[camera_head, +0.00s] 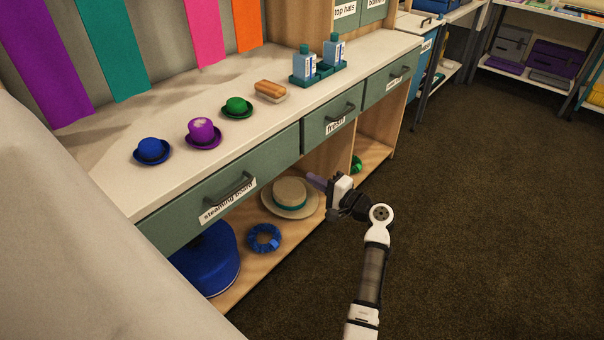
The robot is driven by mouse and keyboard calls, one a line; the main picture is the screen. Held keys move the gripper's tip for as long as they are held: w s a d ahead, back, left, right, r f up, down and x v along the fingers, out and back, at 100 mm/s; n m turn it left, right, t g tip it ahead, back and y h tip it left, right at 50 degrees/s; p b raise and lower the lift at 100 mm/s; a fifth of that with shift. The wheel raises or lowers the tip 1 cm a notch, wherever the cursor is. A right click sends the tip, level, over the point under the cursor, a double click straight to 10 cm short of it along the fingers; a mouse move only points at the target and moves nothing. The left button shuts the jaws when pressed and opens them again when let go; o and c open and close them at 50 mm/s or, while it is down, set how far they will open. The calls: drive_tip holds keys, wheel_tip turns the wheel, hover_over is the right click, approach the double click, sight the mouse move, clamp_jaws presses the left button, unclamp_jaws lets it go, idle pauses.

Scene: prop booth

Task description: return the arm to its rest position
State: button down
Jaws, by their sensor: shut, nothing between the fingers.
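My arm reaches up from the lower right of the head view, bent at the elbow, in front of the counter. My gripper (316,181) points left toward the open shelf under the counter. Its fingers are shut and no object shows between them. The fingertips are just above and right of a straw hat with a teal band (290,196) on the lower shelf. I cannot tell from this one view how far into the shelf opening the fingers are.
Carpet (480,200) on the right is clear.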

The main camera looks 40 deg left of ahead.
drive_tip(key=shift+d, duration=0.5)
